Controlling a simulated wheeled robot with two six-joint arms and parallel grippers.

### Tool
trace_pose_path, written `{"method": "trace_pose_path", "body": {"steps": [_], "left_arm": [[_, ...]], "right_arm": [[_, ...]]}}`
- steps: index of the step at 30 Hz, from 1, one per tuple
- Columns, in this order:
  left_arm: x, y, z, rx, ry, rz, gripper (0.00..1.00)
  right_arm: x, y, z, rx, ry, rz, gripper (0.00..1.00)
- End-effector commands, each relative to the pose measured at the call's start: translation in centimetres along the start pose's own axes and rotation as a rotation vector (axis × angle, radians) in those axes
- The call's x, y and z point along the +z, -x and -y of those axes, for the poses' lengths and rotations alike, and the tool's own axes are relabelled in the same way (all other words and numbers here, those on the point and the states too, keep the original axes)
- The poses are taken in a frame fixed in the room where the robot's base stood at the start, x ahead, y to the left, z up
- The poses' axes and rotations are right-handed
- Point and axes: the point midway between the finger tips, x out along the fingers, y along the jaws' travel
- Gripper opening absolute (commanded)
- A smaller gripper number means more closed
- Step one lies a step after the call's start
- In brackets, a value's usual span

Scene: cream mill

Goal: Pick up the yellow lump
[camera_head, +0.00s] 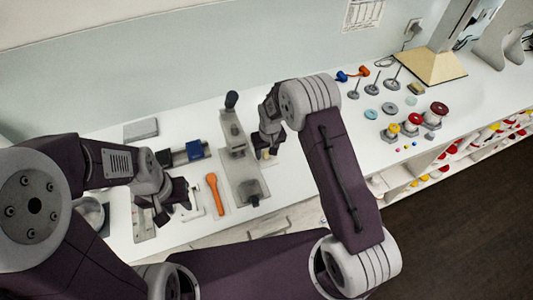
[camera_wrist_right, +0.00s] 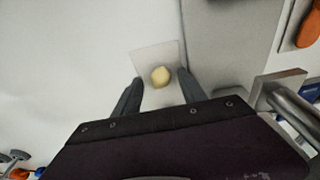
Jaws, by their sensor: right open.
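The yellow lump (camera_wrist_right: 160,76) is small, pale and rounded. It lies on a square white paper (camera_wrist_right: 150,58) in the right wrist view. My right gripper (camera_wrist_right: 159,80) is open, with one finger to each side of the lump in that view. I cannot tell whether the fingers are down at its height. In the head view my right gripper (camera_head: 268,147) is over the bench, just right of a grey metal device, and mostly hides the lump. My left gripper (camera_head: 174,206) is over the bench at the left; its opening is unclear.
The grey device (camera_head: 238,160) with a black knob stands close beside the right gripper. An orange-handled tool (camera_head: 214,193) and a blue block (camera_head: 194,149) lie to its left. Spools and stamps stand at the right near a cream-coloured base (camera_head: 430,66).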

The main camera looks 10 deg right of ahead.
Motion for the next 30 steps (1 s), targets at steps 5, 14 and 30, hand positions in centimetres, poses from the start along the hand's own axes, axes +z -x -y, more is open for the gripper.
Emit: {"method": "trace_pose_path", "body": {"steps": [5,14,30], "left_arm": [[0.0,0.0,0.0,0.0,0.0,0.0,0.36],[0.0,0.0,0.0,0.0,0.0,0.0,0.36],[0.2,-2.3,0.1,0.0,0.0,0.0,0.36]], "right_arm": [[0.0,0.0,0.0,0.0,0.0,0.0,0.24],[0.0,0.1,0.0,0.0,0.0,0.0,0.0],[2.8,6.8,-0.8,0.0,-0.002,-0.003,0.0]]}}
